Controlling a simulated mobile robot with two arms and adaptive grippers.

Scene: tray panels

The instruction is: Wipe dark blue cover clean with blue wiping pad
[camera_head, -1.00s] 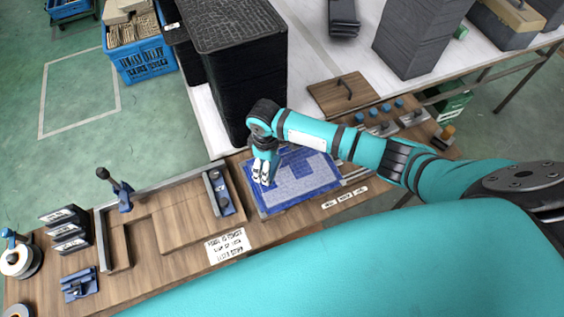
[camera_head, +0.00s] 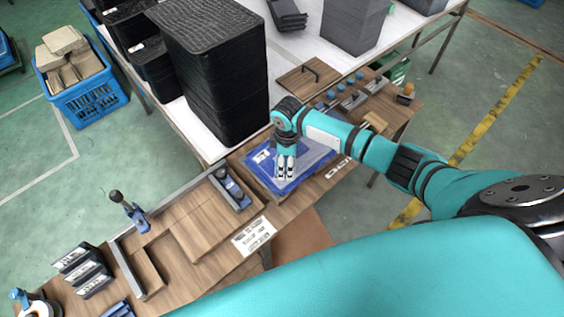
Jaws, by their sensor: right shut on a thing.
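The dark blue cover (camera_head: 262,167) lies flat on the wooden workbench, with a paler, greyish area on its right part. My right gripper (camera_head: 286,177) points down over the front middle of the cover, shut. The blue wiping pad is at its fingertips, mostly hidden and hard to tell from the blue cover. I cannot tell whether the pad touches the surface. My left gripper is not in view.
A tall stack of black trays (camera_head: 220,75) stands just behind the cover. A toggle clamp (camera_head: 130,212) and a blue-black fixture (camera_head: 230,188) are on the left.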

